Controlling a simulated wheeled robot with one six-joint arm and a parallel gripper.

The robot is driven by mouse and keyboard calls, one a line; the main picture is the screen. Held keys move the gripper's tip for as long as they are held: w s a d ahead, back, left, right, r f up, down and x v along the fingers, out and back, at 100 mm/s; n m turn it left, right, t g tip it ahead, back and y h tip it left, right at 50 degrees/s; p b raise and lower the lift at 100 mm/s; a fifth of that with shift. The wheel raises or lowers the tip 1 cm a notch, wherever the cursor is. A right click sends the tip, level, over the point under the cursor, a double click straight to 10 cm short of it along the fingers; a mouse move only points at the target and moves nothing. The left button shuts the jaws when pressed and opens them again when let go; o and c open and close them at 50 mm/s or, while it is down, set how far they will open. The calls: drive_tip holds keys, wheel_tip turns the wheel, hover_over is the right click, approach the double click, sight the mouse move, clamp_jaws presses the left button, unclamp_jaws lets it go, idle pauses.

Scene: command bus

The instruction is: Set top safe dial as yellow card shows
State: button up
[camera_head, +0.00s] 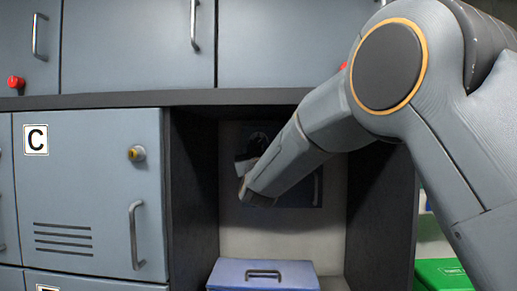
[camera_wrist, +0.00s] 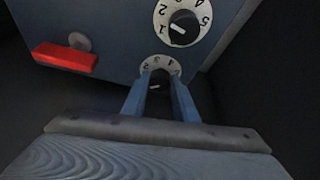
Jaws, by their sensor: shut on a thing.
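In the wrist view, the blue-grey safe front (camera_wrist: 115,45) carries two round dials with white number rings and dark knobs, and a red handle (camera_wrist: 65,57) at the left. One dial (camera_wrist: 184,27) is clear of my gripper; its white pointer mark lies on the left, near the 1. My gripper (camera_wrist: 158,84) is shut on the knob of the other dial (camera_wrist: 157,63), lower in this picture. Its ring is partly hidden by the fingers, and its setting is hard to read. In the head view, my gripper (camera_head: 247,190) reaches into the niche before the dark blue safe (camera_head: 303,190), mostly hidden. No yellow card is seen.
A grey locker door marked C (camera_head: 95,190) stands left of the niche. A blue-grey box with a handle (camera_head: 225,273) lies below my gripper. A green box (camera_head: 447,272) is at the lower right. Dark niche walls (camera_head: 192,190) flank the arm closely.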

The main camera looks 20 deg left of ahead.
drive_tip(key=m+h+b, duration=0.2)
drive_tip(key=m, duration=0.3)
drive_tip(key=m+h+b, duration=0.2)
drive_tip(key=m+h, duration=0.1)
drive_tip(key=m, duration=0.2)
drive_tip(key=a+m+h+b, duration=0.1)
drive_tip(key=m+h+b, duration=0.1)
drive_tip(key=m, duration=0.2)
drive_tip(key=shift+s+r+m, duration=0.1)
drive_tip(key=shift+m, duration=0.3)
drive_tip(key=m, duration=0.1)
drive_tip(key=m+g+h, duration=0.1)
drive_tip(key=m, duration=0.1)
drive_tip(key=m+h, duration=0.1)
drive_tip(key=m, duration=0.1)
drive_tip(key=shift+r+g, duration=0.25)
drive_tip(key=shift+g, duration=0.05)
drive_tip(key=m, duration=0.2)
drive_tip(key=m+g+p, duration=0.1)
drive_tip(key=m, duration=0.1)
drive_tip(key=shift+m+g, duration=0.3)
drive_tip(key=o, duration=1.1)
drive_tip(key=shift+c, duration=0.2)
